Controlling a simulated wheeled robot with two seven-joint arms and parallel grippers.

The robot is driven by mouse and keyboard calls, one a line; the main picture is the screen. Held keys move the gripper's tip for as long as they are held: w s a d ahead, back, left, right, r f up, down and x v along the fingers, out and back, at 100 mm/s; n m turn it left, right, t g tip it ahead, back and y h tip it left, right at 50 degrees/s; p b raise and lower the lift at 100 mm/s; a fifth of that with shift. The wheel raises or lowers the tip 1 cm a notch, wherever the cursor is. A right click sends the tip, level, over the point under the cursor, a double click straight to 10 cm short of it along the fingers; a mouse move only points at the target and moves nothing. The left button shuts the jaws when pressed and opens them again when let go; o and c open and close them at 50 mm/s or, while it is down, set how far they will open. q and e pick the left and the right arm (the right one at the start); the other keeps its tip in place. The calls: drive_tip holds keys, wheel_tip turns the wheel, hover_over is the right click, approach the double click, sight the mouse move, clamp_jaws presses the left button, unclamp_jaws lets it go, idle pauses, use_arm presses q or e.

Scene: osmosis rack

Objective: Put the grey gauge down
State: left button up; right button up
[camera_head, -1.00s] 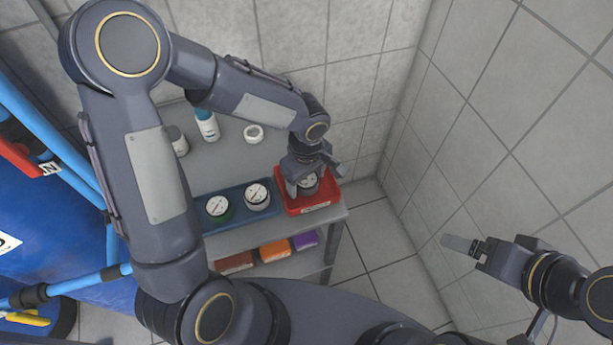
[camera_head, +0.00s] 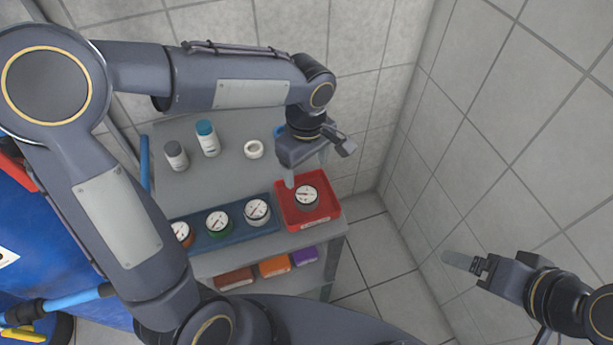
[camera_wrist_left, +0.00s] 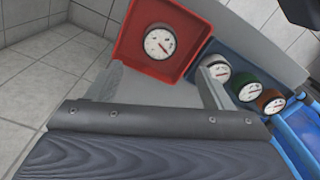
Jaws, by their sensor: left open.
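The grey gauge (camera_head: 306,196), with a white dial, sits dial up in the red tray (camera_head: 291,221), on its floor. It also shows in the left wrist view (camera_wrist_left: 160,42), inside the red tray (camera_wrist_left: 124,57). My left gripper (camera_head: 315,166) is open and empty, raised above and behind the gauge, apart from it. In the left wrist view its two fingers (camera_wrist_left: 161,82) are spread with nothing between them. My right gripper (camera_head: 463,262) is out at the right, away from the bench; its finger opening is not clear.
A blue tray (camera_head: 238,235) left of the red one holds a pale gauge (camera_head: 257,211), a green gauge (camera_head: 217,222) and an orange gauge (camera_head: 182,233). Two bottles (camera_head: 207,138) and a white ring (camera_head: 254,149) stand behind. Coloured bins (camera_head: 273,266) sit below. Tiled wall at right.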

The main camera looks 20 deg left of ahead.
use_arm(q)
drive_tip(key=shift+r, duration=0.6)
drive_tip(key=s+a+r+m+t+h, duration=0.1)
drive_tip(key=s+a+m, duration=0.3)
drive_tip(key=s, duration=0.4)
drive_tip(key=s+a+r+m+t+h, duration=0.2)
drive_tip(key=s+a+m+t, duration=0.2)
drive_tip(key=s, duration=0.4)
drive_tip(key=shift+a+r+m+t+h, duration=0.2)
drive_tip(key=shift+a+m+t+h, duration=0.15)
drive_tip(key=shift+a+m, duration=0.4)
